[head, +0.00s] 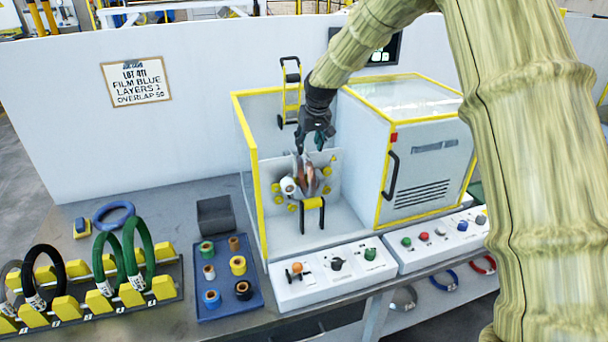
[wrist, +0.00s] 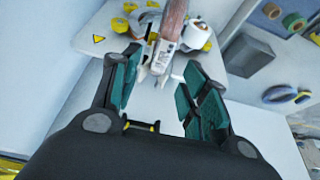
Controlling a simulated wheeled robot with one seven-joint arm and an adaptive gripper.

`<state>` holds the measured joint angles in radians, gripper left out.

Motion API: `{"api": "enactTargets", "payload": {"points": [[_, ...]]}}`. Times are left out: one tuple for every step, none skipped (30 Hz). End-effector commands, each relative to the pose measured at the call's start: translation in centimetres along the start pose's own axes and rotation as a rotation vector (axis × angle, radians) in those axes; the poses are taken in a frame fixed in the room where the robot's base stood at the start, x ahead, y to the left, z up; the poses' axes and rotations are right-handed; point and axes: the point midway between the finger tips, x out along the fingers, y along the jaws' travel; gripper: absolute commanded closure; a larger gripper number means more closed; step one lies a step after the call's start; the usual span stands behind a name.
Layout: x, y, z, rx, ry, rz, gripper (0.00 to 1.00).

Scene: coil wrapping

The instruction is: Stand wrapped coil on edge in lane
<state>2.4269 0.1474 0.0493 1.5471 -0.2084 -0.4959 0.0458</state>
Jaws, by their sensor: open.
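A brownish coil (head: 309,182) sits in the wrapping machine among yellow rollers and grey plates; it also shows at the top of the wrist view (wrist: 174,22). Its lower part is hidden by machine parts. My gripper (head: 317,145) is open just above it, pointing down. In the wrist view my gripper (wrist: 160,68) has its two teal-padded fingers spread apart, with nothing held between them. The lane rack (head: 68,310), with yellow wedge blocks, stands at the left of the table. A black coil (head: 35,263) and green coils (head: 130,245) stand on edge in it.
A white tape roll (head: 289,186) is mounted beside the coil. Yellow-framed walls (head: 250,150) and a grey cabinet (head: 430,165) flank the machine.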

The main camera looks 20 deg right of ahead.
Motion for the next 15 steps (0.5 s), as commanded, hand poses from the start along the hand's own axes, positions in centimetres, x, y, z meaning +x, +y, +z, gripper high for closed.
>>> {"api": "enactTargets", "payload": {"points": [[0.5,0.0,-0.1,0.0,0.0,0.0,0.55],[0.8,0.0,-0.1,0.0,-0.001,0.0,0.55],[1.2,0.0,0.0,0.0,-0.001,0.0,0.55],[1.5,0.0,0.0,0.0,-0.001,0.0,0.55],[1.7,0.0,0.0,-0.001,-0.001,0.0,0.55],[2.0,-0.1,0.0,-0.001,0.0,0.0,0.55],[2.1,-0.1,0.0,-0.001,0.0,0.0,0.55],[2.2,-0.1,0.0,-0.002,0.0,-0.001,0.55],[2.4,-0.2,0.0,-0.002,0.0,-0.001,0.55],[2.5,-0.2,0.0,-0.002,0.0,-0.001,0.55],[2.6,-0.2,-0.1,-0.003,0.0,-0.001,0.55],[2.7,-0.3,-0.1,-0.003,0.0,-0.001,0.55],[2.8,-0.3,-0.1,-0.003,0.0,-0.001,0.55],[3.0,-0.3,-0.1,-0.003,0.0,-0.001,0.55],[3.4,-0.5,-0.1,-0.004,-0.001,-0.001,0.55]]}}
